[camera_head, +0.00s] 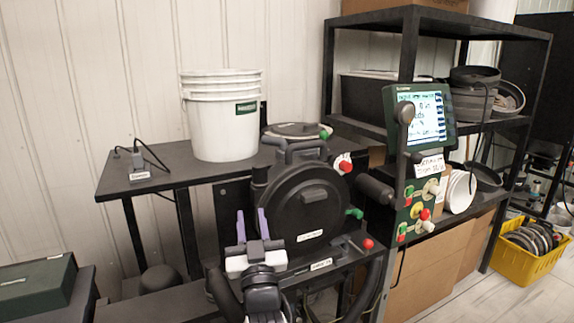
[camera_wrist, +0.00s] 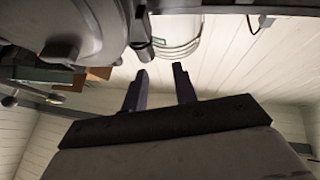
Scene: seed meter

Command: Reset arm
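My gripper (camera_head: 251,226) is in front of the black round seed meter machine (camera_head: 307,203), at its lower left in the head view. Its two purple fingers point up and stand apart with nothing between them. In the wrist view my gripper (camera_wrist: 160,82) also shows open and empty, with the dark machine housing (camera_wrist: 75,30) at the upper left and the white bucket (camera_wrist: 177,32) beyond the fingertips. My arm's lower links are cut off by the bottom edge of the head view.
The white bucket (camera_head: 224,120) stands on a dark table (camera_head: 150,184). A control panel with a lit screen (camera_head: 424,118) is right of the machine. Shelves (camera_head: 505,124) hold pans and boxes. A yellow crate (camera_head: 522,262) sits on the floor. A green box (camera_head: 38,287) is at lower left.

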